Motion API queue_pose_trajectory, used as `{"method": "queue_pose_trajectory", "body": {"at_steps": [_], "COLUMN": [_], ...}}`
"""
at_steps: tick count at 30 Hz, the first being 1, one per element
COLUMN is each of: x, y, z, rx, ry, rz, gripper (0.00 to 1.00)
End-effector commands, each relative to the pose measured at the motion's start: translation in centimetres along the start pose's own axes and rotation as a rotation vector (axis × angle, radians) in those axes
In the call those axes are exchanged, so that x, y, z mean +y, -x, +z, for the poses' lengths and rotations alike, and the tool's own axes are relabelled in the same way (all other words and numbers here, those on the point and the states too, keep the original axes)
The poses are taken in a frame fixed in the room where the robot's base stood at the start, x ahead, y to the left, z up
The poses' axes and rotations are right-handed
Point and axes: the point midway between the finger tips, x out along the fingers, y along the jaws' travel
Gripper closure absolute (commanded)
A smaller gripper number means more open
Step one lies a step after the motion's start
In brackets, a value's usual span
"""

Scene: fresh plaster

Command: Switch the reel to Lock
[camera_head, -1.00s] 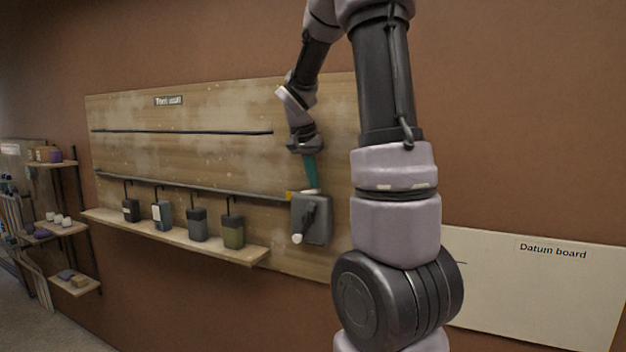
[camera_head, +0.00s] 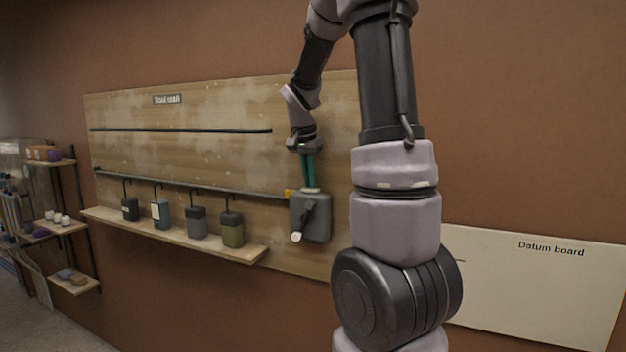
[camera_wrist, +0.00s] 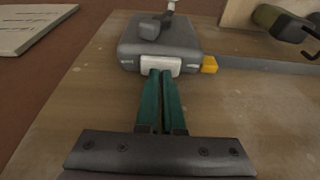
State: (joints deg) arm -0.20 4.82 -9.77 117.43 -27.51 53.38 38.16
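The reel is a grey box (camera_head: 312,222) on the lower right of the wooden board. It has a dark crank arm with a white knob (camera_head: 296,237) on its front. In the wrist view the reel's grey body (camera_wrist: 160,42) is at the top centre, with a white piece (camera_wrist: 160,65) on its near edge. My gripper (camera_head: 309,186) points down at the reel's top. In the wrist view its teal fingers (camera_wrist: 161,73) are close together, with a narrow gap, and their tips meet the white piece's near edge. I cannot tell whether they grip it. No Lock marking is readable.
A yellow piece (camera_head: 288,194) sits beside the reel at the end of a dark rail (camera_head: 190,185). Several small containers hang over a wooden ledge (camera_head: 175,237) to the left. A pale datum board (camera_head: 540,290) is at right. Shelves (camera_head: 75,285) stand far left.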

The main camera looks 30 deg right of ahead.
Motion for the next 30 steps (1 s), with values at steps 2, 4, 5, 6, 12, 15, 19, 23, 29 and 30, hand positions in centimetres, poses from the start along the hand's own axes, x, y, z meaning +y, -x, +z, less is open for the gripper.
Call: {"method": "queue_pose_trajectory", "body": {"at_steps": [2, 4, 5, 6, 12, 15, 19, 23, 29, 30], "x": [-0.4, -0.5, -0.5, -0.5, -0.5, -0.4, -0.4, -0.2, 0.2, 0.3], "y": [-0.1, -0.1, 0.0, 0.0, 0.1, 0.6, 2.5, 5.4, 9.9, 10.7], "z": [0.1, 0.1, 0.1, 0.1, 0.1, -0.2, -1.1, -1.8, -1.7, -1.7], "rx": [-0.002, -0.002, -0.002, -0.002, -0.002, -0.001, 0.002, 0.003, 0.002, 0.003], "ry": [0.003, 0.003, 0.003, 0.003, 0.002, 0.001, 0.0, 0.001, 0.0, 0.002], "rz": [0.0, 0.0, 0.001, 0.001, 0.0, 0.0, -0.003, -0.005, -0.004, -0.003], "gripper": [1.0, 1.0, 1.0, 1.0, 1.0, 1.0, 1.0, 1.0, 1.0, 1.0]}}
